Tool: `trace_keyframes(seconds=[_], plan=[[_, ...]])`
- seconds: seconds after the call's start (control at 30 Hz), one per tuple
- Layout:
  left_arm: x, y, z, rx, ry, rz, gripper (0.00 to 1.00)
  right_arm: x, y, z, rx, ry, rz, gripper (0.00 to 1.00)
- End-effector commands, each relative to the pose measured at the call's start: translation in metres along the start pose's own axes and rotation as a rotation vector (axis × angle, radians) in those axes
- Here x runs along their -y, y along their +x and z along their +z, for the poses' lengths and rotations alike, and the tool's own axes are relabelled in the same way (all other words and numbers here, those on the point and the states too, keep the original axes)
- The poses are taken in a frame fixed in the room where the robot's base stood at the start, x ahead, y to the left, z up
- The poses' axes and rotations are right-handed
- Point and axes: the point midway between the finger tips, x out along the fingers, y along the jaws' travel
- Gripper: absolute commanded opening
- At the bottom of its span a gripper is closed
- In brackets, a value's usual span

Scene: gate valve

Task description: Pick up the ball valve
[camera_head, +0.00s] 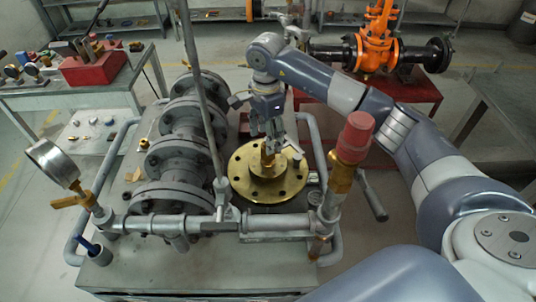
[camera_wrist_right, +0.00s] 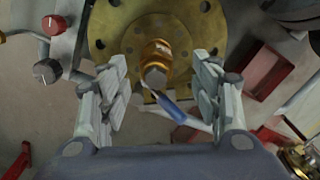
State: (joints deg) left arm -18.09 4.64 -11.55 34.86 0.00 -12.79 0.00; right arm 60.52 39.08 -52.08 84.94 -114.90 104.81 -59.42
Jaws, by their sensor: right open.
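The ball valve (camera_wrist_right: 157,58), a small brass body with a blue handle, shows between the fingers in the right wrist view. In the head view its brass body (camera_head: 267,160) stands on the large brass flange (camera_head: 242,184), partly hidden by the fingers. My right gripper (camera_head: 272,142) points down over it. In the wrist view the gripper (camera_wrist_right: 160,72) is open, with one finger on each side of the valve and visible gaps to both. I cannot tell exactly how high the fingertips are. My left gripper is not in view.
A grey pipe frame (camera_head: 270,224) with a pressure gauge (camera_head: 52,162) runs along the front of the bench. A red-capped brass fitting (camera_head: 354,138) stands right of the flange. Grey flanged pipework (camera_head: 181,150) stands left. An orange gate valve (camera_head: 375,45) is behind.

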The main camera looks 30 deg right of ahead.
Motion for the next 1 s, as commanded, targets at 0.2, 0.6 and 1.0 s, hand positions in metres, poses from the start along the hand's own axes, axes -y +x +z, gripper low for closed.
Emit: trace_keyframes(seconds=[0.2,0.6,1.0], plan=[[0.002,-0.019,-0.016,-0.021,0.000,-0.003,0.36,-0.009,0.024,-0.004,0.001,0.001,0.006,0.58],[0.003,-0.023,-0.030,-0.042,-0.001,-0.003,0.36,-0.007,0.049,-0.004,0.000,0.000,0.000,0.58],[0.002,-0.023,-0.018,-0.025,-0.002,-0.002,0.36,-0.006,0.047,-0.004,0.001,0.000,-0.002,0.00]])
